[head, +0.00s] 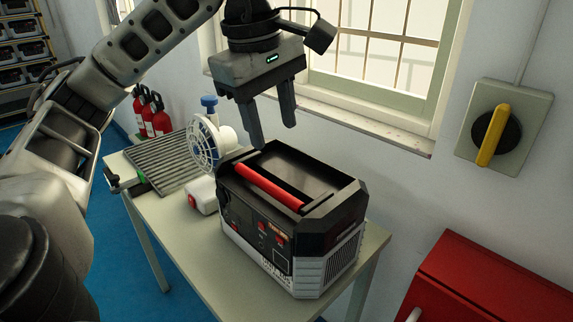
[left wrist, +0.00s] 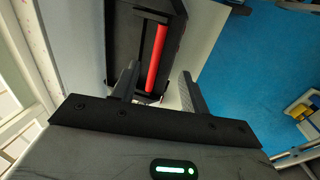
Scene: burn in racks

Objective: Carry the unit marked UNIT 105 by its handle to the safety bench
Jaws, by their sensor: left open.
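A black and grey unit (head: 318,225) with a red bar handle (head: 268,187) along its top stands upright on a light-topped bench (head: 203,245). A pale label is on its lower front, but I cannot read its number for certain. My left gripper (head: 270,135) is open and empty, pointing down above the unit's back edge, apart from the handle. In the left wrist view the red handle (left wrist: 157,60) shows beyond the gap between the open fingers (left wrist: 158,88). My right gripper is not in view.
A small fan (head: 207,145), a ribbed grey panel (head: 165,160) and a white box with a red switch (head: 203,194) crowd the bench left of the unit. A window sill (head: 350,125) is behind. A red cabinet (head: 490,285) stands at the lower right.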

